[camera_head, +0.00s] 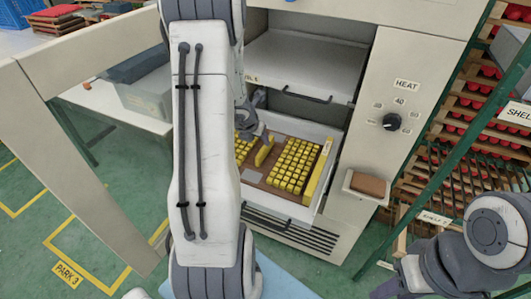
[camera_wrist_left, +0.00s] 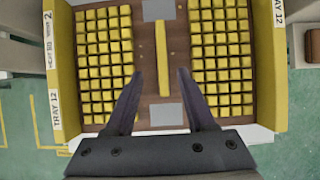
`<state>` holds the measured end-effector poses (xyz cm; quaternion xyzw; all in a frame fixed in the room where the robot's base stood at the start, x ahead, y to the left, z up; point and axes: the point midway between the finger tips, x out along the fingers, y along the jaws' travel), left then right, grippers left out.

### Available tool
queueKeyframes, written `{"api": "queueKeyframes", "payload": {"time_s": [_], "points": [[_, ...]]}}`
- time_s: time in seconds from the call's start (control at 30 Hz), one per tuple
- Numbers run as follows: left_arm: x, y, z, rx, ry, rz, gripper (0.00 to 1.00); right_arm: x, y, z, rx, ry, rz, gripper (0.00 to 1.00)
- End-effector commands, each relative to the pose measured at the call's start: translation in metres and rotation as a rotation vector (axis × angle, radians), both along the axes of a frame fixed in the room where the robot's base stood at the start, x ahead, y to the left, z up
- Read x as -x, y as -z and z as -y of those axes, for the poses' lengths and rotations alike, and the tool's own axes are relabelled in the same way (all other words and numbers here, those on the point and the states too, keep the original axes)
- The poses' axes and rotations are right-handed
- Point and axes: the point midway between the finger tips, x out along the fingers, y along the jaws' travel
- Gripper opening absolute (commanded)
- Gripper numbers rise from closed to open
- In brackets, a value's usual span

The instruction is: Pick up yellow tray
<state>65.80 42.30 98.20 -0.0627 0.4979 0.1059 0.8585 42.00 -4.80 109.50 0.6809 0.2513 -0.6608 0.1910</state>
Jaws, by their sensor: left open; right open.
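The yellow tray (camera_head: 319,172) sits in a pulled-out drawer of the heating cabinet, filled with rows of small yellow blocks. In the left wrist view its yellow side wall (camera_wrist_left: 64,75) carries the label TRAY 12. A yellow bar (camera_wrist_left: 161,60) runs along the brown middle strip between two block groups. My left gripper (camera_head: 250,122) is over the tray, partly hidden by its arm. In the left wrist view my left gripper (camera_wrist_left: 157,78) is open and empty, its fingers spread to either side of the bar. I cannot tell its height above the bar.
The cabinet has a heat knob (camera_head: 391,122) and an upper drawer (camera_head: 300,67) above the tray. A small ledge with a brown block (camera_head: 369,184) juts out at right. Shelves of red items (camera_head: 470,110) stand far right. Green floor (camera_head: 110,190) shows at left.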

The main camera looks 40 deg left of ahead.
Motion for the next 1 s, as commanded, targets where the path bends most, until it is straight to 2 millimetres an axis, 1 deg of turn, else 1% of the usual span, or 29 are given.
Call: {"api": "queueKeyframes", "payload": {"time_s": [0.03,0.1,0.37,0.5,0.6,0.73,1.0], "points": [[-0.005,0.014,0.0,0.001,0.002,-0.001,0.55,0.0,0.009,0.0,0.0,0.0,0.0,0.45],[-0.011,0.022,0.0,0.0,0.006,-0.001,0.55,0.0,0.013,0.0,0.0,0.0,0.0,0.45],[-0.022,0.04,-0.002,0.0,0.009,0.0,0.55,0.0,0.02,0.0,0.0,0.0,0.0,0.45],[-0.031,0.06,-0.003,0.0,0.01,-0.001,0.55,0.0,0.028,0.0,0.0,0.0,0.0,0.45],[-0.038,0.071,-0.005,-0.001,0.011,0.0,0.55,0.0,0.031,0.0,0.0,0.0,0.0,0.45],[-0.043,0.079,-0.006,-0.002,0.011,0.001,0.55,0.0,0.033,0.0,0.0,0.0,0.0,0.45],[-0.043,0.078,-0.007,-0.002,0.011,0.002,0.55,0.0,0.032,0.0,0.0,0.0,0.0,0.45]]}}
